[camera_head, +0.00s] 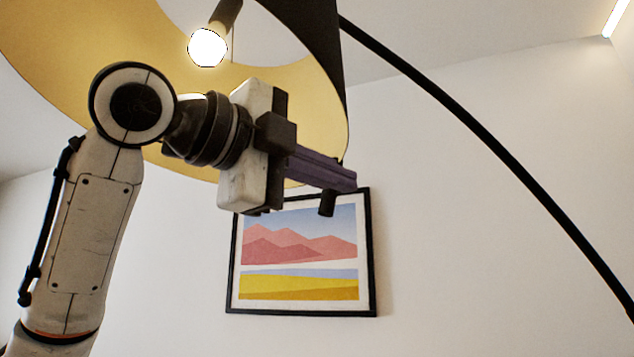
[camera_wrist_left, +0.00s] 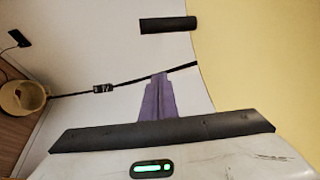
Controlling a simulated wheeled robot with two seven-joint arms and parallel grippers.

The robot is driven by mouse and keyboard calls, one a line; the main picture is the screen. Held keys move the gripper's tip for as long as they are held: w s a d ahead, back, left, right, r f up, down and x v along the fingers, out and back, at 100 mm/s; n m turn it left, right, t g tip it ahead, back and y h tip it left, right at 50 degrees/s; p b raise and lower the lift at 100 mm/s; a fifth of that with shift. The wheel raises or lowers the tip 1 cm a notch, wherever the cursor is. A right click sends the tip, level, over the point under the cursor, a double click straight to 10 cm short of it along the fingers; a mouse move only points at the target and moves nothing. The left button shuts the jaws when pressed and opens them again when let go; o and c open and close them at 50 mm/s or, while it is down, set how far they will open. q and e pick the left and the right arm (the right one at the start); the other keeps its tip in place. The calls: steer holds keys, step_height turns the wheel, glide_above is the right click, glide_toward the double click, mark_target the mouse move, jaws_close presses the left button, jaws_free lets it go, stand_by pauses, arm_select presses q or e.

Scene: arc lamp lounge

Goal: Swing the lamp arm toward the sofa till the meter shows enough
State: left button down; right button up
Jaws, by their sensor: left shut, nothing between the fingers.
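The lamp's large shade (camera_head: 300,90), black outside and yellow inside, fills the upper left of the head view, with a lit round bulb (camera_head: 207,48). The black curved lamp arm (camera_head: 480,130) runs from behind the shade down to the right. My left gripper (camera_head: 345,180) is in front of the shade's lower right rim, its purple fingers shut and empty. A short black cylinder (camera_head: 327,203) shows just below the fingers; I cannot tell what it joins. In the left wrist view, the fingers (camera_wrist_left: 158,98) point at pale wall beside the yellow shade (camera_wrist_left: 260,60). Sofa, meter and right gripper are out of view.
A framed mountain picture (camera_head: 300,240) hangs on the white wall behind the gripper.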

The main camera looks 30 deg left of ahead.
arm_select(q)
steer(key=a+b+v, duration=0.1)
steer(key=v, duration=0.9)
steer(key=shift+w+a+b, duration=0.25)
steer(key=shift+a+b, duration=0.15)
steer(key=shift+w, duration=0.1)
